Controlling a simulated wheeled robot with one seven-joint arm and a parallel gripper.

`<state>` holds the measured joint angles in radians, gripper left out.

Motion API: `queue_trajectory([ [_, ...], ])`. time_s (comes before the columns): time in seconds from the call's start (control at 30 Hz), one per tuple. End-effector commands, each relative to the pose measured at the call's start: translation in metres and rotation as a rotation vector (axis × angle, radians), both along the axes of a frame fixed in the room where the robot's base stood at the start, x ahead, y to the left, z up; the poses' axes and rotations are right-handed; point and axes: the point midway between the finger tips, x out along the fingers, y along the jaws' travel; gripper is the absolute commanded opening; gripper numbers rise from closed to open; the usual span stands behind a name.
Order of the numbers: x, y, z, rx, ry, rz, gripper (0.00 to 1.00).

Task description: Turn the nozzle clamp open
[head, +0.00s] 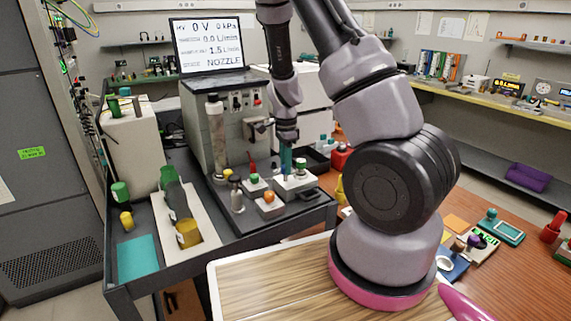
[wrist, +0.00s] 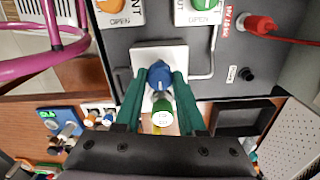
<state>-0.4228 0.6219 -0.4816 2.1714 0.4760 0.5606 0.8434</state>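A blue knob (wrist: 159,76) on a pale plate (wrist: 160,52) appears to be the nozzle clamp; I see no label on it. My gripper (wrist: 161,78) has its teal fingers on either side of the knob, tips close to it. I cannot tell whether they touch. A green-topped, white-edged part (wrist: 163,113) sits between the fingers, nearer the wrist. In the head view my gripper (head: 286,160) points down at the instrument's white block (head: 297,184), beside a green-topped part (head: 300,165). The fingers partly hide the knob there.
An orange knob (wrist: 110,5) and a green knob (wrist: 198,4), both marked OPEN, sit near the plate. A red plug and cable (wrist: 262,25) lie right. The monitor (head: 207,46) reads NOZZLE. A glass column (head: 216,135) stands left of my gripper.

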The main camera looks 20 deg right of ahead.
Motion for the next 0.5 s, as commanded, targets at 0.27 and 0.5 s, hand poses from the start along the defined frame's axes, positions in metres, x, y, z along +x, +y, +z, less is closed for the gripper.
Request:
queue_trajectory([
  [0.27, 0.0002, -0.0001, 0.0004, 0.000, -0.001, 0.013, 0.00],
  [0.5, 0.0003, -0.0005, 0.0007, 0.001, -0.001, 0.104, 0.00],
])
